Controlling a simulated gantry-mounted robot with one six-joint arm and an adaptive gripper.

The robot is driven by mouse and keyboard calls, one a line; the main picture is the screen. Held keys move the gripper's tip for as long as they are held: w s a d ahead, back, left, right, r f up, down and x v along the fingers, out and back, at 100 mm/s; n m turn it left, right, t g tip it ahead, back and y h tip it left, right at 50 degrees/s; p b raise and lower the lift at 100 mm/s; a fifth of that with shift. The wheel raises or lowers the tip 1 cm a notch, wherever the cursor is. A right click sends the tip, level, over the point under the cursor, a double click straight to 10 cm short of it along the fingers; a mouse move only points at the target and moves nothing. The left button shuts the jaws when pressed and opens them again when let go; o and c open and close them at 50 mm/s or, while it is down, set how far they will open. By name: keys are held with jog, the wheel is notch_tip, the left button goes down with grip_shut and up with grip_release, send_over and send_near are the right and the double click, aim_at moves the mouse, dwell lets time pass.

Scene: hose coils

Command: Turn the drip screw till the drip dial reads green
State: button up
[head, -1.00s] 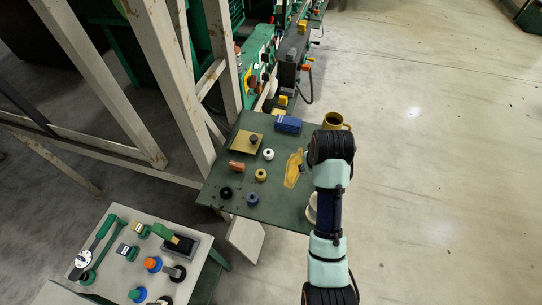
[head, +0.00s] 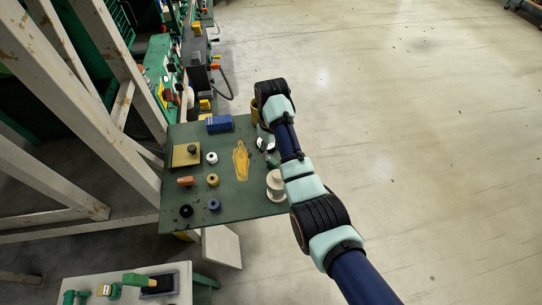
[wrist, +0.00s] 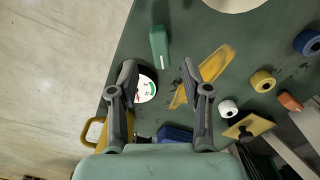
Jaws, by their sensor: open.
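A round white dial (wrist: 147,88) with green and red marks lies near the table's edge in the wrist view, partly behind my left finger; it also shows in the head view (head: 266,144), under my wrist. I cannot read where its needle points. A green block-like piece (wrist: 160,46) with a pale line stands beside the dial; I cannot tell whether it is the drip screw. A dark knob (head: 191,149) sits on a yellow plate (wrist: 250,127). My gripper (wrist: 158,75) is open and empty, above the table, its fingers either side of the dial's area.
A yellow mug (wrist: 89,132) stands at the edge.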

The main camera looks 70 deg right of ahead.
aim_at(271, 159)
jog(key=shift+f, duration=2.2)
grip_shut()
jog(key=m, duration=0.7)
jog(key=shift+c, duration=0.8)
grip_release()
jog(key=shift+m, duration=0.4)
jog(key=shift+r, duration=2.95)
